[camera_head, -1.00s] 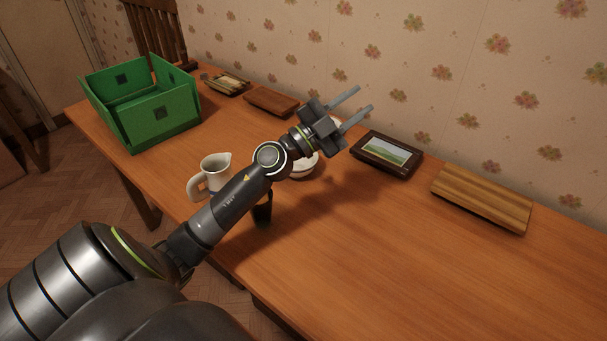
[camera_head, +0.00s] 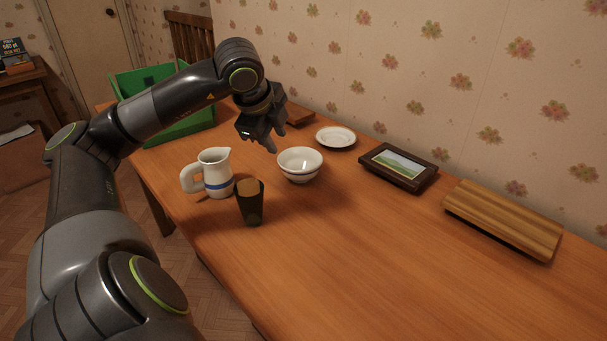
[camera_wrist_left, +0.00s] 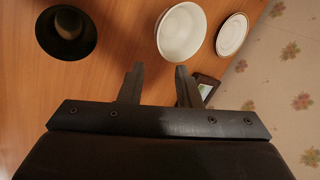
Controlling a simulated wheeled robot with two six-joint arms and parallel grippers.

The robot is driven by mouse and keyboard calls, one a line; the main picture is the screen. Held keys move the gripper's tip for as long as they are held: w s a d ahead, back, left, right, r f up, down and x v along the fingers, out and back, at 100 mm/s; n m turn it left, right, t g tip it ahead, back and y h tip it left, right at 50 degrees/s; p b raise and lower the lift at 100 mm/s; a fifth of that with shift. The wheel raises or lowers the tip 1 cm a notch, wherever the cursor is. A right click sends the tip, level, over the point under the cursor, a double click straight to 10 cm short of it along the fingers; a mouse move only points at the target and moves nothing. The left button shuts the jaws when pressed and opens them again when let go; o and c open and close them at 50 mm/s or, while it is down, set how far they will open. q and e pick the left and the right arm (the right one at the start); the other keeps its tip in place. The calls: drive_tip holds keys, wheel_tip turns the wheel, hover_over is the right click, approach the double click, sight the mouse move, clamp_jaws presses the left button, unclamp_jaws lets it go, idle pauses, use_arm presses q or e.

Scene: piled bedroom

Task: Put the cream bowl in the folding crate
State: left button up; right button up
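The cream bowl (camera_head: 300,165) stands upright on the wooden table, right of the white jug. It shows at the top of the left wrist view (camera_wrist_left: 181,33). My left gripper (camera_head: 272,147) points down, just left of the bowl and apart from it. In the left wrist view its two fingers (camera_wrist_left: 158,85) are apart with nothing between them. The green folding crate (camera_head: 186,128) stands at the far left of the table, partly hidden behind my left arm. My right gripper is not in view.
A white jug (camera_head: 216,172) with a blue band and a dark cup (camera_head: 251,204) stand near the bowl. A white saucer (camera_head: 336,137), a framed picture (camera_head: 399,166) and a wooden board (camera_head: 503,217) lie along the wall. The table's front right is clear.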

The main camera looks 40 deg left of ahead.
sight(294, 173)
use_arm(q)
drive_tip(key=x, duration=1.2)
drive_tip(key=shift+a+f, duration=0.1)
drive_tip(key=shift+a, duration=0.05)
drive_tip(key=shift+x, duration=2.6)
drive_tip(key=shift+w, duration=0.1)
drive_tip(key=shift+c, duration=0.3)
clamp_jaws()
